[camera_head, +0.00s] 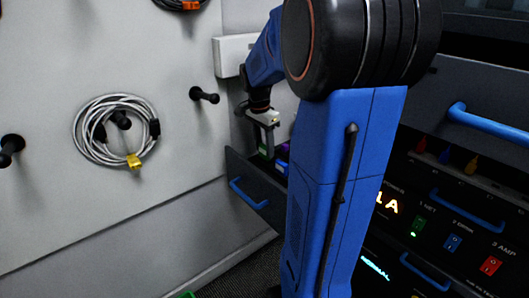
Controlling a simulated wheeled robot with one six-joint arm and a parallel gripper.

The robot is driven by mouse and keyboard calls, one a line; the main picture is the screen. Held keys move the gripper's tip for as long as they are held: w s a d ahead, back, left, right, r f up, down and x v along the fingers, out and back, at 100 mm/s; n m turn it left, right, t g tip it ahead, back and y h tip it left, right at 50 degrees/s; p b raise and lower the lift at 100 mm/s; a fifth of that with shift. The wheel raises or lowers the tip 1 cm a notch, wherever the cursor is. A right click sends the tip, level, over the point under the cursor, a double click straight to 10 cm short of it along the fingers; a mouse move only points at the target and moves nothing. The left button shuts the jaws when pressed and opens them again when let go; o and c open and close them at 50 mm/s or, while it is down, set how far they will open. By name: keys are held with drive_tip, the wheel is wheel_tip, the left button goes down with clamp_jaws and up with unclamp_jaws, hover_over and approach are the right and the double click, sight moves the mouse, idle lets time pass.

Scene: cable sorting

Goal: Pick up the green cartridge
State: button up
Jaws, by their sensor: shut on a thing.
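The green cartridge (262,153) shows as a small patch of green at the open drawer in the middle of the view. My gripper (267,147) points down over the drawer with its fingertips at the green cartridge. It is shut on the cartridge, which is mostly hidden by the fingers and the drawer front. Whether the cartridge is lifted clear of the drawer floor cannot be told.
The open drawer (248,190) also holds a purple item (285,147) and a blue item (281,167) right of my gripper. A coiled grey cable (87,147) hangs on the left wall near black pegs (204,95). Panels with blue handles (487,124) stand at right.

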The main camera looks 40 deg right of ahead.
sight(264, 145)
wheel_tip(264, 145, up, 5)
drive_tip(key=s, duration=1.2)
drive_tip(key=s+a, duration=0.1)
drive_tip(key=s, duration=0.5)
drive_tip(key=shift+r, duration=1.7)
drive_tip(key=shift+w, duration=0.1)
